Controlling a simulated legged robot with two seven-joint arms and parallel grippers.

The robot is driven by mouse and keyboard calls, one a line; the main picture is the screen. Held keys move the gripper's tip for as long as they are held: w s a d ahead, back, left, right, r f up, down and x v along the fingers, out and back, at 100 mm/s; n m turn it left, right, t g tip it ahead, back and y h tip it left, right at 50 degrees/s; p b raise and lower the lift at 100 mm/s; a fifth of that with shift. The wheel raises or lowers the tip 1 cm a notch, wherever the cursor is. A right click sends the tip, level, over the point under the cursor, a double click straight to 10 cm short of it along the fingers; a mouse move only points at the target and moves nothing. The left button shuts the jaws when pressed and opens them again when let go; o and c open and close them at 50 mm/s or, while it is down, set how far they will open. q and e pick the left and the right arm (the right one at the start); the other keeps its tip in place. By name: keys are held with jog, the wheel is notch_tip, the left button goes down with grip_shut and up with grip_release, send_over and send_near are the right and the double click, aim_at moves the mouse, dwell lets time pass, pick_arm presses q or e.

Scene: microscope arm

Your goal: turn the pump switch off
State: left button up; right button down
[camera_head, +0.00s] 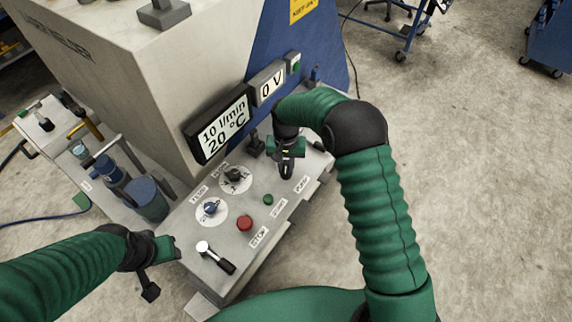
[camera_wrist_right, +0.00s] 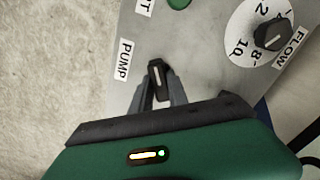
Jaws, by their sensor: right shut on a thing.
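The pump switch (camera_wrist_right: 157,78) is a small black knob with a pale line, beside the "PUMP" label (camera_wrist_right: 125,60) on the grey panel in the right wrist view. My right gripper (camera_wrist_right: 158,92) is shut on it, one finger on each side. In the head view my right gripper (camera_head: 287,168) reaches down to the far right end of the panel and hides the switch. My left gripper (camera_head: 160,262) hangs at the lower left, beside the panel's near end and apart from it; its jaw state is unclear.
The panel (camera_head: 225,250) also carries a red button (camera_head: 244,223), a green button (camera_head: 268,200), a blue-knobbed dial (camera_head: 210,208), a black flow knob (camera_head: 233,175) and a lever (camera_head: 216,257). Displays (camera_head: 221,124) stand behind, reading 10 l/min, 20 °C and 0 V. Open floor lies right.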

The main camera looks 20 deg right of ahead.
aim_at(286, 166)
jog(key=n, duration=0.6)
jog(key=shift+w+r+n+p, duration=0.1)
jog(key=shift+r+n+p, duration=0.05)
jog(key=shift+n+p, duration=0.2)
jog(key=n, duration=0.5)
jog(key=shift+p, duration=0.3)
jog(key=c, duration=1.6)
grip_release()
jog(key=o, duration=0.3)
notch_tip(286, 166, up, 17)
jog(key=shift+f+b, duration=0.2)
jog(key=shift+b, duration=0.8)
